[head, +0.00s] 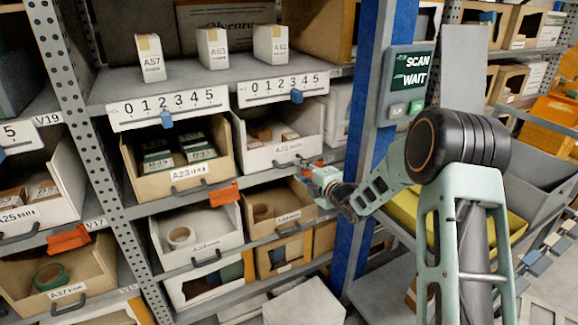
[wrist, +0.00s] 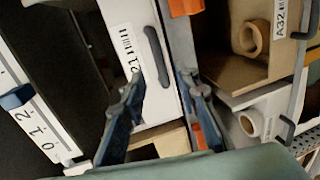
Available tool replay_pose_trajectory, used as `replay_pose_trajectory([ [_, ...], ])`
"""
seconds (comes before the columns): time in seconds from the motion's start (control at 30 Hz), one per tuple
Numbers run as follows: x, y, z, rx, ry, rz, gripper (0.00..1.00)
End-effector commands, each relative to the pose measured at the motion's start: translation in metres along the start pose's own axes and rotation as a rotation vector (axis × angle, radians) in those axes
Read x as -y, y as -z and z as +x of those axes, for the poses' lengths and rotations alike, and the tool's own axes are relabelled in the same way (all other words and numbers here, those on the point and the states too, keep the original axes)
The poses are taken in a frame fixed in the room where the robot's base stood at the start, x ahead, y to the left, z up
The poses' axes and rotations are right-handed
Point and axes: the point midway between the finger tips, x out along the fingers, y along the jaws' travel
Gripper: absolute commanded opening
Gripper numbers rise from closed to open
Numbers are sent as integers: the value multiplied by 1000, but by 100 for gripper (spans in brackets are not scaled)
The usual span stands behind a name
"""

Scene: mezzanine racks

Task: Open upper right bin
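The upper right bin (head: 307,150) is white, labelled A21, and holds small brown and white boxes. It sits on the shelf below the right number scale. Its dark handle (wrist: 157,57) is on the front wall. In the wrist view, the front of this bin (wrist: 140,20) lies ahead of the fingers. My gripper (head: 324,184) is at the lower right of the bin in the head view. The fingertips appear on either side of the handle's near end; I cannot tell contact.
A brown bin, A23 (head: 168,190), stands to the left. Below are a brown bin with a roll (head: 283,219) and a white bin (head: 205,254). Orange clips (head: 224,194) sit on the shelf edge. A blue post (head: 363,150) stands close right of the bins.

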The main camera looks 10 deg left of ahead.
Motion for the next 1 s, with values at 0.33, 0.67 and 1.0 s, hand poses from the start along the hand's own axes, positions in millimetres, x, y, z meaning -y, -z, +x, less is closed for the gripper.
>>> replay_pose_trajectory([
  [0.33,1,1,57,-2,0,0,28],
  [0.67,1,1,76,-1,2,-1,28],
  [1.0,0,1,76,-1,2,-1,19],
])
